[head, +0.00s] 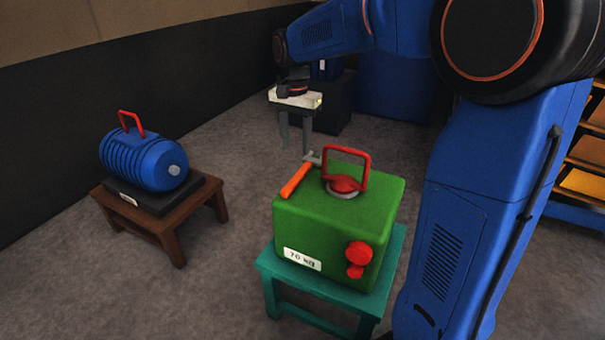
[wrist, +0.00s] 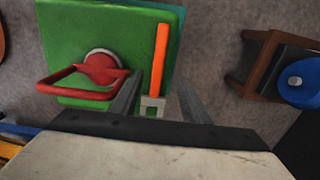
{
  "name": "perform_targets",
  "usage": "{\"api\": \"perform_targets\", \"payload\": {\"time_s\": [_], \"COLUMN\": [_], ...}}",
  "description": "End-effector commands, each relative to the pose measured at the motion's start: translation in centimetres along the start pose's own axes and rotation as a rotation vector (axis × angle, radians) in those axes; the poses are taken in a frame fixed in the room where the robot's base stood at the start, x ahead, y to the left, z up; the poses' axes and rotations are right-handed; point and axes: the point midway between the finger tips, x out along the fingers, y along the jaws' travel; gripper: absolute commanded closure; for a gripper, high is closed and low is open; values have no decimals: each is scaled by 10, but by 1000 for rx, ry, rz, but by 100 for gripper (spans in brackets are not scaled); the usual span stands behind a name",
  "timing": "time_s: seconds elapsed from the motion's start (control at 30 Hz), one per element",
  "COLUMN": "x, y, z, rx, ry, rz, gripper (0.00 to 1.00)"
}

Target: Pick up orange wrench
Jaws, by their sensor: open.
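The orange wrench (head: 297,179) lies on top of the green 70 kg casting (head: 330,225), along its left edge in the head view. Its grey head points to the far side, toward my gripper (head: 295,150). My gripper points down with its fingers apart and empty, just beyond the far edge of the casting. In the wrist view the wrench (wrist: 160,60) runs away from my gripper (wrist: 163,100), with its grey head between the two fingers in the picture. I cannot tell the height of the fingertips above the wrench.
A red lifting handle (head: 347,170) stands up from the casting beside the wrench. The casting sits on a teal stool (head: 272,283). A blue ribbed casting (head: 145,160) stands on a brown stool (head: 172,228) at the left. Open floor lies between the stools.

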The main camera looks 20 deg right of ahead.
Motion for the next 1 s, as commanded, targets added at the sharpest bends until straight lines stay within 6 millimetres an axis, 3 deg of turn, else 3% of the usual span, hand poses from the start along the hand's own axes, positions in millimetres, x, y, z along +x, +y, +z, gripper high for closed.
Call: {"api": "perform_targets", "payload": {"time_s": [0.2, 0.53, 0.8, 1.0], "x": [36, 59, 95, 104], "y": [1, 1, 3, 3], "z": [0, -1, -2, -2], "rx": [0, 0, -1, -1], "ry": [-1, 0, -1, 0], "rz": [2, 1, 2, 0], "gripper": [58, 58, 58, 58]}}
